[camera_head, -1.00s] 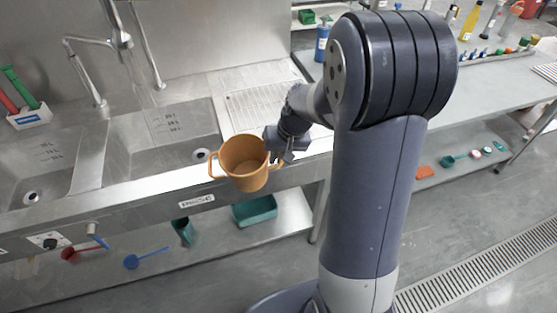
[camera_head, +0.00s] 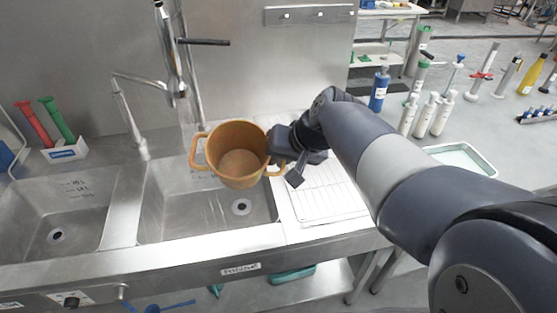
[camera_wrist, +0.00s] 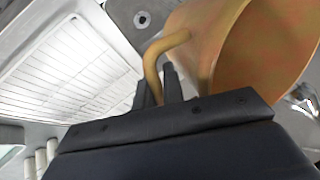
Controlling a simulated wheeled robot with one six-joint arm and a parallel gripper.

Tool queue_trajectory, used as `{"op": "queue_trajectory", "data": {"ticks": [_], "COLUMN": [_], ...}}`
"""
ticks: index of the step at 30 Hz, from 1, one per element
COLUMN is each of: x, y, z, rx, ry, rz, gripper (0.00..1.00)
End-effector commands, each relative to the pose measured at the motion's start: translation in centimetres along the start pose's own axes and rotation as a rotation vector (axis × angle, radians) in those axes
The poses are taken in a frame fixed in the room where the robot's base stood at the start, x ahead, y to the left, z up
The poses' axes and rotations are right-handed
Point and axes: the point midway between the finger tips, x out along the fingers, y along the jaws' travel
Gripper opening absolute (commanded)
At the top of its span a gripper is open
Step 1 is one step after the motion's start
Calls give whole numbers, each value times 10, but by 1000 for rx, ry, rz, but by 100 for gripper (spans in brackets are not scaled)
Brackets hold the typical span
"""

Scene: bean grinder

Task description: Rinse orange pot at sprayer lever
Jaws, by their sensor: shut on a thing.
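The orange pot (camera_head: 237,152) has two side handles and looks empty. In the head view it is held above the right sink basin (camera_head: 160,220), its opening tilted toward the camera. My gripper (camera_head: 284,167) is shut on the pot's right handle; in the wrist view the fingers (camera_wrist: 165,85) close around that handle (camera_wrist: 153,62). The sprayer (camera_head: 172,72) hangs above and behind the pot, apart from it, with a dark lever (camera_head: 205,42) pointing right. No water shows.
A faucet (camera_head: 130,110) stands left of the sprayer between the basins. A ribbed drainboard (camera_head: 325,190) lies right of the sink. A blue bottle (camera_head: 379,90) and white bottles (camera_head: 425,115) stand on the right counter. A rack with red and green items (camera_head: 62,150) is at left.

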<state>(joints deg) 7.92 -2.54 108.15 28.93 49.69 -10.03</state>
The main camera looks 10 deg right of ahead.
Motion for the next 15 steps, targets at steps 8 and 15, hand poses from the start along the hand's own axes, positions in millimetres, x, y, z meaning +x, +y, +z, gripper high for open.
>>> {"op": "queue_trajectory", "data": {"ticks": [8,15], "x": [9,26], "y": [-5,-11], "z": [-11,-27], "rx": [1,1], "ry": [3,3], "rz": [-3,-3], "gripper": [0,0]}}
